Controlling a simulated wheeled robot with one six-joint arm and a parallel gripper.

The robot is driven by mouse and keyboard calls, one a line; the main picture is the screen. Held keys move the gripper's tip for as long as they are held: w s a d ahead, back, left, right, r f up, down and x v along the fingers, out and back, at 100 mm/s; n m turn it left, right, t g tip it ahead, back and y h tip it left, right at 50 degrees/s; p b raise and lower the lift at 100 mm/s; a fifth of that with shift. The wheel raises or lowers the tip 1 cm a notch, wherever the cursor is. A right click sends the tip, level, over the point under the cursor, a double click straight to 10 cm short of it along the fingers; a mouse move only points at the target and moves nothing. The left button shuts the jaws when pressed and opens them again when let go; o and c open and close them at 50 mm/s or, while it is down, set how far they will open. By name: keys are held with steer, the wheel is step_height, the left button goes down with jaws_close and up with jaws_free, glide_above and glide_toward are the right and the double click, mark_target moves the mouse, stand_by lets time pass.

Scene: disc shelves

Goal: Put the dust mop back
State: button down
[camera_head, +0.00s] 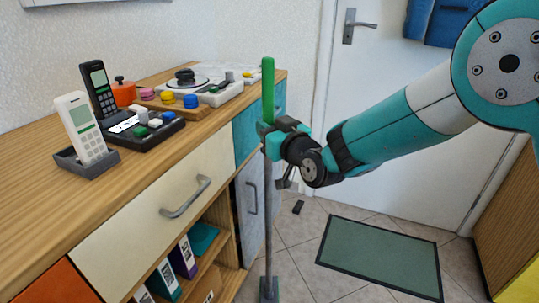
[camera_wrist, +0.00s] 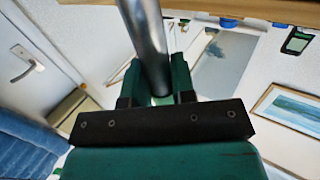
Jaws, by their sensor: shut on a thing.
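The dust mop (camera_head: 268,215) stands nearly upright in front of the cabinet, with a green grip at its top and a long grey pole. A grey-green piece shows at its lower end at the picture's bottom edge; I cannot tell whether it touches the floor. My gripper (camera_head: 271,138) is shut on the upper pole, just below the green grip. In the wrist view, the grey pole (camera_wrist: 146,45) runs between the two green fingers of my gripper (camera_wrist: 159,85). The rest of the mop is out of that view.
The wooden cabinet (camera_head: 145,188) fills the left, with phones, a turntable and colored items on top. Binders fill an open shelf below. A white door (camera_head: 400,90) stands behind. A green mat (camera_head: 380,255) lies on the tiled floor, near a small dark object (camera_head: 298,207).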

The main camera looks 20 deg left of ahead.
steer(key=shift+f+b, duration=0.4)
steer(key=shift+f, duration=2.65)
steer(key=shift+f, duration=0.15)
steer(key=c, duration=0.9)
jaws_free()
steer(key=shift+c, duration=0.2)
